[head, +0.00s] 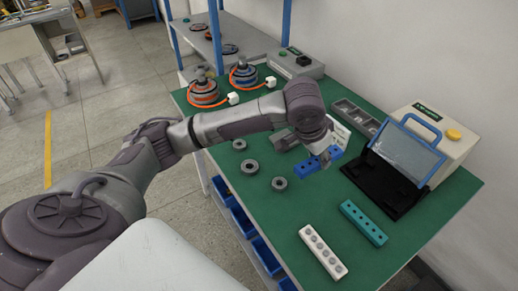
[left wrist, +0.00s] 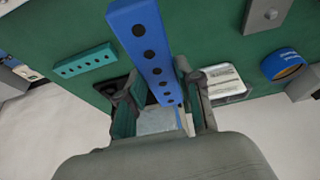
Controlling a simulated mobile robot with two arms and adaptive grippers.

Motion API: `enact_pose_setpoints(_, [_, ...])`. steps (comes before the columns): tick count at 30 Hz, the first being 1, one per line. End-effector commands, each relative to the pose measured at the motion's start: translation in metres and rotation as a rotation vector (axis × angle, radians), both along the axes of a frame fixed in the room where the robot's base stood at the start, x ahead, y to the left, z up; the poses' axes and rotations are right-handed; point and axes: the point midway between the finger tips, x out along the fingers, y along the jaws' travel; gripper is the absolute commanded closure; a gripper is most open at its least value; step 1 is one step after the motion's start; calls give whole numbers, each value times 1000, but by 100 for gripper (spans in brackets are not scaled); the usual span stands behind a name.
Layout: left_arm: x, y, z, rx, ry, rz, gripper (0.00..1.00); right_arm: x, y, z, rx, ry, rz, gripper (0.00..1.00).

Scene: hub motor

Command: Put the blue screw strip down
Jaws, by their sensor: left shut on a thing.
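The blue screw strip (head: 310,164) is a long bar with a row of dark holes. It is held above the green table (head: 275,222) in the head view. My left gripper (head: 325,157) is shut on it. In the left wrist view the blue screw strip (left wrist: 145,42) runs up and out from between the fingers of my left gripper (left wrist: 163,110). Its far end is free. My right gripper is in neither view.
A white strip (head: 319,251) and a teal strip (head: 363,223) lie at the table's front. A machine with a blue-framed cover (head: 412,150) stands right. Grey rings (head: 249,167) lie left of the gripper. Two motors with orange cables (head: 204,93) stand behind.

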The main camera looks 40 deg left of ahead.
Motion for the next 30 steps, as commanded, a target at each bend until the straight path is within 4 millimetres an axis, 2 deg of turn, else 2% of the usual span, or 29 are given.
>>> enact_pose_setpoints(4, [8, 20, -14, 4, 1, -5, 100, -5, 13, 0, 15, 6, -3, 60])
enact_pose_setpoints(9, [20, 58, -37, 4, 3, -3, 100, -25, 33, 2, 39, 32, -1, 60])
enact_pose_setpoints(15, [33, 96, -60, 2, 0, -4, 100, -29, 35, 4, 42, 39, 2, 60])
enact_pose_setpoints(22, [38, 111, -74, 0, 0, -9, 100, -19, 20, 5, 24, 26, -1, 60])
enact_pose_setpoints(30, [38, 111, -108, 1, -1, -9, 100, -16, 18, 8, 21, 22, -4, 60])
